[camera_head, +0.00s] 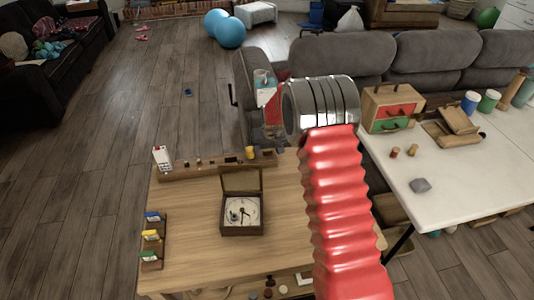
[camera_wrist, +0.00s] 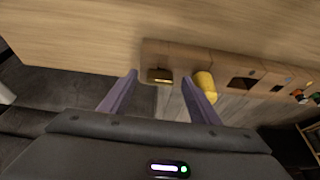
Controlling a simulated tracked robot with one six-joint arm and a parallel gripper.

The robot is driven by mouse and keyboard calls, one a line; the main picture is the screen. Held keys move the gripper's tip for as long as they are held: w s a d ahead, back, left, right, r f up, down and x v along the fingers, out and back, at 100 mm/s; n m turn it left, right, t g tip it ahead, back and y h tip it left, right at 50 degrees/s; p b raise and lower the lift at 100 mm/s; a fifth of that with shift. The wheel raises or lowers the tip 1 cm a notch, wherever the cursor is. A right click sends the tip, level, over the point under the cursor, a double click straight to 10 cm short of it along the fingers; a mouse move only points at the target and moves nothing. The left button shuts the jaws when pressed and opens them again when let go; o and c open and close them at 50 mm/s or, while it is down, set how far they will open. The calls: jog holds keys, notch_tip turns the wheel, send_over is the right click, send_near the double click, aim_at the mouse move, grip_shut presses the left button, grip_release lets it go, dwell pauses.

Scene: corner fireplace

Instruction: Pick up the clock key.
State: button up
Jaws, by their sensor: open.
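A small brass-coloured piece (camera_wrist: 160,76), which may be the clock key, sits at the end of a wooden rack (camera_wrist: 225,68) in the wrist view. Its exact shape is too small to tell. My gripper (camera_wrist: 160,78) is open, with one purple finger to each side of this piece in the picture; nothing is held. I cannot tell how far the fingertips are from it. In the head view, an open wooden box (camera_head: 242,228) with a clock-like dial (camera_head: 243,211) stands on the wooden table (camera_head: 195,235).
A yellow cylinder (camera_wrist: 205,86) stands on the rack beside the right finger; it also shows in the head view (camera_head: 250,153). A red-and-white item (camera_head: 162,157) stands at the rack's left end. A white table (camera_head: 450,180) with blocks is at right, a grey sofa (camera_head: 430,60) behind.

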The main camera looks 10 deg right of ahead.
jog(key=shift+c, duration=0.7)
jog(key=c, duration=0.9)
